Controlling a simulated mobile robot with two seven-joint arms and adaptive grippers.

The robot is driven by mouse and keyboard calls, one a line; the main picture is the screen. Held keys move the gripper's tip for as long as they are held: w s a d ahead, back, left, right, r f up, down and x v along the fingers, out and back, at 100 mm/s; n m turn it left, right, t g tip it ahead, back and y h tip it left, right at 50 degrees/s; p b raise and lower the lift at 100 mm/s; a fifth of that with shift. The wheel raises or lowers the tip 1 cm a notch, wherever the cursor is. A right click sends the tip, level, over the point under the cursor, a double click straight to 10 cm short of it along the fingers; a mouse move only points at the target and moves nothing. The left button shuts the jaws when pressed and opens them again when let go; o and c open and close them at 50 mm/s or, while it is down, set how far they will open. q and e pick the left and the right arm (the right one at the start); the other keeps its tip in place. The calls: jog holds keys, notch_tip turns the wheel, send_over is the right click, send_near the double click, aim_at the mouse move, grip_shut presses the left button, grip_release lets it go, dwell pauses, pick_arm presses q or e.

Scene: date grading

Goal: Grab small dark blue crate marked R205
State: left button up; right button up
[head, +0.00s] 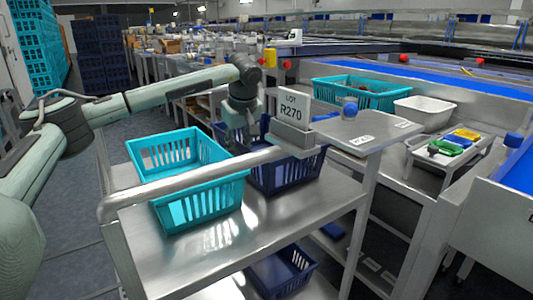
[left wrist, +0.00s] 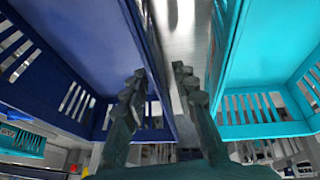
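A dark blue crate (head: 285,172) with slotted walls stands on the top shelf of a metal cart, right of a teal crate (head: 200,205). No R205 mark is readable; the only legible card reads LOT R270 (head: 293,107). My left gripper (head: 240,142) points down at the dark blue crate's left side, its tips partly hidden. In the left wrist view, its two open fingers (left wrist: 160,72) are spread, with the dark blue crate's wall (left wrist: 150,55) seen between them and the teal crate (left wrist: 260,130) to the right. Contact cannot be told. My right gripper is not in view.
A metal rail (head: 190,182) crosses in front of the crates. Another dark blue crate (head: 281,283) sits on the lower shelf. At right are a teal crate (head: 365,88), a white tub (head: 425,112) and a blue conveyor (head: 460,84). The cart's front shelf is clear.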

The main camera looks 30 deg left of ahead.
pick_arm(q)
jog(key=shift+w+a+f, duration=0.1)
jog(key=shift+a+f, duration=0.05)
jog(key=shift+f, duration=0.2)
jog(key=shift+c, duration=0.3)
grip_shut()
jog(key=shift+r, duration=0.2)
